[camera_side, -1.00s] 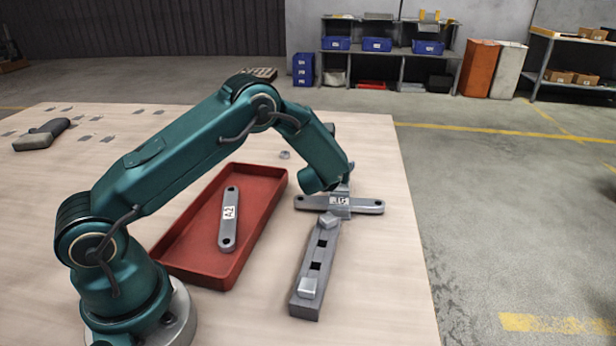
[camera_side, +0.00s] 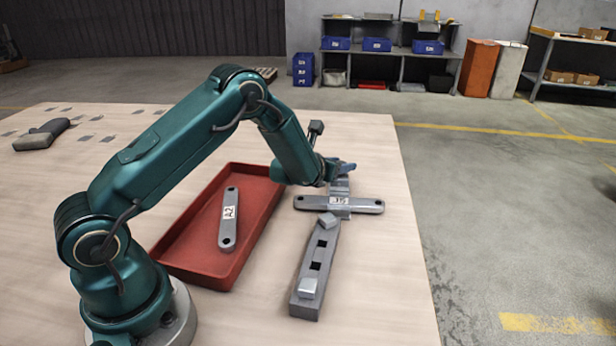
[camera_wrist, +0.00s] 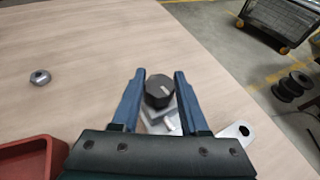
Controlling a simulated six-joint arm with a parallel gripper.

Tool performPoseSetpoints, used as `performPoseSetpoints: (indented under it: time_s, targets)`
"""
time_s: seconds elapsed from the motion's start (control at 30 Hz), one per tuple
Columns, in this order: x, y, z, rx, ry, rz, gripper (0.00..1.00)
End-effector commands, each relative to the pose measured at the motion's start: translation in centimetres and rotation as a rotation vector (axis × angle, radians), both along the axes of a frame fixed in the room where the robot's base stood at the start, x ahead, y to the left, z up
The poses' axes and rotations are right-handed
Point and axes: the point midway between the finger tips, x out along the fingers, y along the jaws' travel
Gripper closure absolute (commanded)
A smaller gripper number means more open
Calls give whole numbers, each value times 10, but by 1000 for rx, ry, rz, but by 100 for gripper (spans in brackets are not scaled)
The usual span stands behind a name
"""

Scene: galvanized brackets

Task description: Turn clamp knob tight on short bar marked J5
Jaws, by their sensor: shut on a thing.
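The short bar marked J5 (camera_side: 368,206) lies crosswise over the far part of a grey slotted rail (camera_side: 301,262) in the side view. One end of the bar also shows in the wrist view (camera_wrist: 236,133). My gripper (camera_side: 346,168) is at the rail's far end, just beyond the bar. In the wrist view my gripper (camera_wrist: 160,90) has its blue fingers on either side of a dark faceted knob (camera_wrist: 158,87), shut on it. Grey clamp metal (camera_wrist: 160,124) shows below the knob. The knob is hard to make out in the side view.
A red tray (camera_side: 262,231) left of the rail holds a bar marked A2 (camera_side: 230,205). A loose hex nut (camera_wrist: 40,77) lies on the table in the wrist view. The table's right edge is near the bar.

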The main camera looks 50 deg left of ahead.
Motion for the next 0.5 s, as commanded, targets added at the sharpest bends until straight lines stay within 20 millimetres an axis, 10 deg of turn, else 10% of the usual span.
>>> performPoseSetpoints:
  time_s: [0.27,0.3,0.37,0.5]
  targets:
    - [1,-1,2,1,-6,-6,100]
    - [1,-1,2,1,-6,-6,52]
    - [1,-1,2,1,-5,-5,29]
    - [1,-1,1,1,-3,-5,26]
